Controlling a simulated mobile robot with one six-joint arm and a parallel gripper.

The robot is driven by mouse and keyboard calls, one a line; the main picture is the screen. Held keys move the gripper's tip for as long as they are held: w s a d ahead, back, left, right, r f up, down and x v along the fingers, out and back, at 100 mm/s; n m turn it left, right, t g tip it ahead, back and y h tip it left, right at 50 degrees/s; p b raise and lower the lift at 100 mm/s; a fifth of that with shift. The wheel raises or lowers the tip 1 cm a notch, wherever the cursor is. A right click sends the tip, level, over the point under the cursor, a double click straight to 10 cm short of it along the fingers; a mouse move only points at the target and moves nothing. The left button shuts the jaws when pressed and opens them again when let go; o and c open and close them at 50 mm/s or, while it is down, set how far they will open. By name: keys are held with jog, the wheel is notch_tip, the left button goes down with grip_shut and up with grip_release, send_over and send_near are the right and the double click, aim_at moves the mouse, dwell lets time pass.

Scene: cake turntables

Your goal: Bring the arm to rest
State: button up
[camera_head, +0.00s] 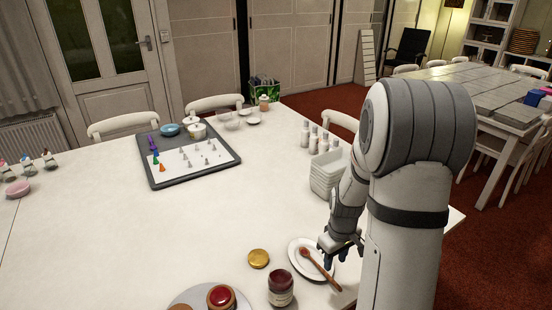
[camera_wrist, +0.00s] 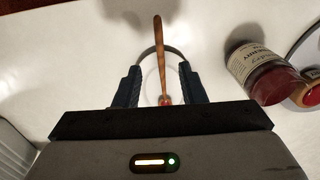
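My gripper (camera_head: 338,256) is above the far right part of a small white plate (camera_head: 294,262). In the wrist view its two dark fingers (camera_wrist: 159,75) stand apart with nothing clamped between them. A wooden spoon (camera_head: 322,269) with a reddish bowl end lies on the plate, its handle reaching past the rim. In the wrist view the spoon (camera_wrist: 160,50) shows in the gap between the fingers, below them. My gripper hides part of the plate. An open jar of dark red jam (camera_head: 281,288) stands beside the plate; its label shows in the wrist view (camera_wrist: 258,70).
A gold lid (camera_head: 258,258) lies left of the jar. A turntable (camera_head: 190,296) holding a red-topped item is at the front edge. Stacked white trays (camera_head: 327,172) and several bottles stand behind my gripper. A grey tray (camera_head: 176,178) with piping tips lies farther back. The table's left middle is clear.

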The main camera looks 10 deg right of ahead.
jog(key=s+a+r+m+t, duration=0.1)
jog(key=s+a+r+m, duration=0.1)
jog(key=s+a+r, duration=0.3)
jog(key=s+a+r+m+t, duration=0.1)
jog(key=s+a+r, duration=0.5)
jog(key=r, duration=0.7)
jog(key=s+m, duration=0.1)
jog(key=s, duration=0.1)
jog(key=shift+s+a+r+t, duration=0.25)
jog(key=shift+s+r+t, duration=0.05)
jog(key=shift+r+t, duration=0.1)
